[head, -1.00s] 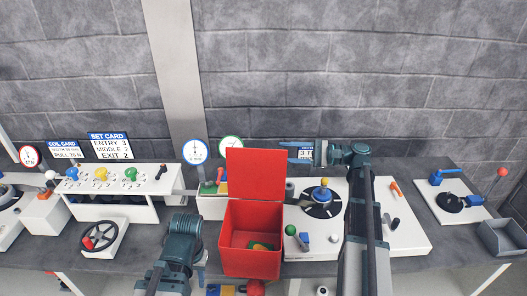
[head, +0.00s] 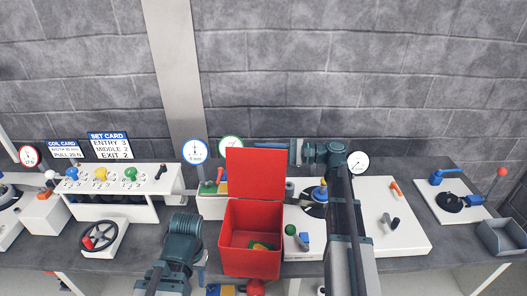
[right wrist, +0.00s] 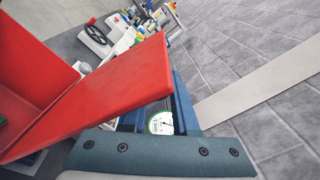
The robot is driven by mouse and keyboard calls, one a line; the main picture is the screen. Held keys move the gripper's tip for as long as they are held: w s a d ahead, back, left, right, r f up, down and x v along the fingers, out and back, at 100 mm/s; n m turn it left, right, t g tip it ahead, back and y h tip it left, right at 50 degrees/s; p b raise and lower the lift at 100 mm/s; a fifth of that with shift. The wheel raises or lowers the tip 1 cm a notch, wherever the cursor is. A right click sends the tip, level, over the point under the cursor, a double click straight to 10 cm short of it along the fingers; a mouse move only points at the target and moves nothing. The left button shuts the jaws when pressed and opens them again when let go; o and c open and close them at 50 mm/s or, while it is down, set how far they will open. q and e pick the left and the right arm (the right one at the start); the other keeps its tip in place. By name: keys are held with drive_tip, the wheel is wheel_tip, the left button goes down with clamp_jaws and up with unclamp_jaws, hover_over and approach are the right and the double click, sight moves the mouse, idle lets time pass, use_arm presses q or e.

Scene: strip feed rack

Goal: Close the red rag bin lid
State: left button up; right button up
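The red rag bin (head: 250,258) stands at the bench's front edge in the head view, its top open and a green and yellow item inside. Its red lid (head: 256,176) stands upright at the back; in the right wrist view the lid (right wrist: 110,95) crosses in front of part of the fingers. My right gripper (head: 282,146) is behind the lid's upper right edge, tips partly hidden. Its blue fingers (right wrist: 160,110) show apart, with nothing seen held; contact with the lid cannot be told. My left gripper (head: 200,262) is low, left of the bin, its fingers unclear.
A white panel (head: 405,235) with knobs lies right of the bin, partly under my right arm. A white valve box (head: 120,208) and handwheel (head: 100,236) stand left. Dial gauges (head: 194,151) stand behind the bin, near the lid. A grey wall closes the back.

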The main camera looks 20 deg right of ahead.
clamp_jaws()
idle(1.1)
